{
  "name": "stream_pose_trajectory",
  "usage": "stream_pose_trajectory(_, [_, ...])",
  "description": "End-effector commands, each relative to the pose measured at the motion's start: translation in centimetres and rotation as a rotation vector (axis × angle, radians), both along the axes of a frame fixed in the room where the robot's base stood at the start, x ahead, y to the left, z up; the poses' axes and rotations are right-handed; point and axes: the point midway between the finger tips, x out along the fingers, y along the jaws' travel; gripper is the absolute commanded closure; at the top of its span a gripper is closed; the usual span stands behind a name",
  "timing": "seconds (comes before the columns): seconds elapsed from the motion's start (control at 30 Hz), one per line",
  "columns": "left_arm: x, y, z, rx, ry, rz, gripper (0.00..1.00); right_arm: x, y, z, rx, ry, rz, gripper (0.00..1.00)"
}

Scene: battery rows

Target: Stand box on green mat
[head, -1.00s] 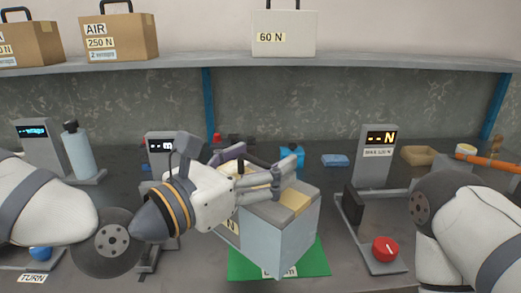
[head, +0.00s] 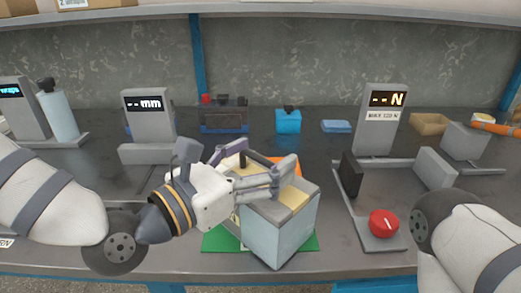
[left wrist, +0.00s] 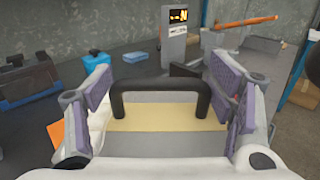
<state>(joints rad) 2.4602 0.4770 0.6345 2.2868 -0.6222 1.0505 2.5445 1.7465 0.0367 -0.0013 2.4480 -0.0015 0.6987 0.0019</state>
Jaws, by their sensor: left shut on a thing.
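A grey box (head: 281,233) with a tan strip on top and a black handle hangs in my left gripper (head: 275,178), tilted, its lower corner toward me. In the left wrist view the black handle (left wrist: 160,88) stands between the two purple-padded fingers, and the tan strip (left wrist: 160,118) lies below it. The green mat (head: 217,240) lies on the bench behind and below the box, which hides most of it. In the head view the box's lower corner overlaps the mat's front edge. My right arm comes in at the right; its gripper is out of view.
A grey gauge reading N (head: 378,122) and a red knob (head: 384,223) stand right of the box. A mm gauge (head: 147,118) stands to the left. A blue box (head: 288,121) and a dark toolbox (head: 223,115) are at the back. An orange piece (head: 286,160) shows behind the box.

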Motion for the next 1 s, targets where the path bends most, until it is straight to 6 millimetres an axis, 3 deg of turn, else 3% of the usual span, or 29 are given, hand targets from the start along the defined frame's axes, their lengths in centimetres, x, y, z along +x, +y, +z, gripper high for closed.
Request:
stream_pose_trajectory(0.03, [0.1,0.0,0.7,-0.006,-0.014,0.001,0.86,0.2,0.0,0.2,0.0,-0.006,0.0,0.47])
stream_pose_trajectory(0.23, [0.1,0.0,0.2,-0.006,-0.011,0.001,0.86,0.0,0.0,-0.1,0.0,0.001,0.0,0.47])
stream_pose_trajectory(0.27, [0.0,0.0,0.0,0.0,-0.004,0.001,0.18,0.0,0.0,0.0,0.0,0.0,0.0,0.47])
stream_pose_trajectory(0.33, [0.0,0.0,0.0,0.0,-0.004,0.0,0.05,0.0,0.0,0.0,0.0,-0.001,0.0,0.47])
stream_pose_trajectory(0.73, [-0.1,0.0,0.6,0.001,-0.009,0.001,0.05,0.3,0.0,0.3,0.0,-0.009,0.0,0.47])
stream_pose_trajectory(1.0, [-4.5,4.6,0.4,-0.006,-0.002,0.005,0.05,0.3,0.0,0.3,0.0,-0.01,0.0,0.47])
